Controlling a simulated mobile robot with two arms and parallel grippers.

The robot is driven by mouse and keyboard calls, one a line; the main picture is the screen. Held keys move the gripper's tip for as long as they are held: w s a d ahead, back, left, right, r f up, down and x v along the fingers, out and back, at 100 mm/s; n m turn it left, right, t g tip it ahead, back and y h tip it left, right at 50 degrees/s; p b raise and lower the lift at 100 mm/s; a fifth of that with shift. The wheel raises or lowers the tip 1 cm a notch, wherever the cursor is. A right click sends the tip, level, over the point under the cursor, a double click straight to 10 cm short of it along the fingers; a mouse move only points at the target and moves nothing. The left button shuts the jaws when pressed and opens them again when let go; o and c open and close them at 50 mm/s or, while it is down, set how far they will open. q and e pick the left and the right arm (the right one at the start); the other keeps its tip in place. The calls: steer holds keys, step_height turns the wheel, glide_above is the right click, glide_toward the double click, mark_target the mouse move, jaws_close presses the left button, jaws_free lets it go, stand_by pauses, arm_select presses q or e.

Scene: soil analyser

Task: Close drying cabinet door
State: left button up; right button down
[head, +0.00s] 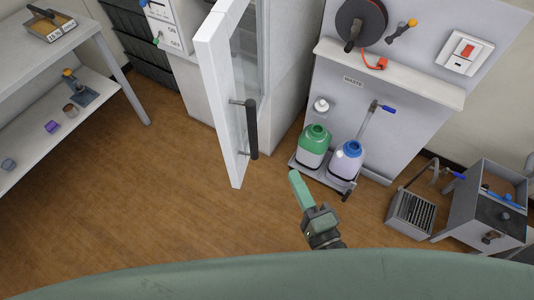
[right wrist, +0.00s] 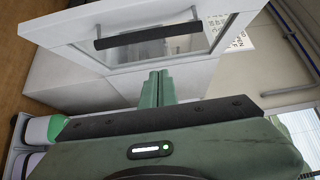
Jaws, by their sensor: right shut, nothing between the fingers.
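The drying cabinet door (head: 222,98) is white-framed with a glass pane and stands swung open in the head view. Its dark bar handle (head: 251,128) is on the side facing right. My right gripper (head: 296,180) is to the right of the door's lower end, apart from the handle, with its green fingers together and empty. In the right wrist view the fingers (right wrist: 157,82) point toward the door (right wrist: 75,32), and the dark handle (right wrist: 150,37) lies beyond the fingertips. The cabinet body (head: 290,60) is partly hidden behind the door. My left gripper is not in view.
A waste cart with a green-topped bottle (head: 313,143) and a blue-capped bottle (head: 346,160) stands right of the cabinet. A metal bin (head: 486,205) and a grated box (head: 411,212) are at far right. A shelf table (head: 60,90) is at left. The floor left of the door is clear.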

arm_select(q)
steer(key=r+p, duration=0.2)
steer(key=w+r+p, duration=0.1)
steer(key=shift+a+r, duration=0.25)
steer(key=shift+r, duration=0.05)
arm_select(e)
steer(key=a+x, duration=0.2)
steer(key=x, duration=1.1)
steer(key=shift+s+a+f, duration=0.15)
steer(key=shift+s+a, duration=0.05)
steer(key=shift+a, duration=0.05)
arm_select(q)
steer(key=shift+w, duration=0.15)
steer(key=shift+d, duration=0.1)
